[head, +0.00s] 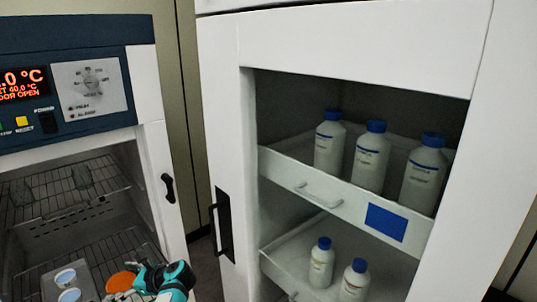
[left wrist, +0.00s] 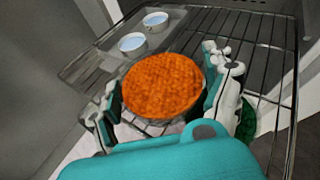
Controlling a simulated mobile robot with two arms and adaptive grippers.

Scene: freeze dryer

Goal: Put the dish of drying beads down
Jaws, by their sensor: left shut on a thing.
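The dish of drying beads (left wrist: 162,86) is round and full of orange beads. It shows in the left wrist view between the two fingers of my left gripper (left wrist: 160,92), which is shut on it. In the head view the orange dish (head: 121,281) is at the bottom left, with the teal left gripper (head: 150,279) at its right side. The dish is over the wire shelf (head: 110,252) inside the open oven-like chamber. I cannot tell whether it touches the shelf. My right gripper is not in view.
A grey tray (left wrist: 99,51) with two small white cups (left wrist: 133,43) lies on the shelf beside the dish. A green thing (left wrist: 246,122) is partly hidden behind the right finger. To the right stands a white cabinet (head: 225,105) with drawers of blue-capped bottles (head: 371,158).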

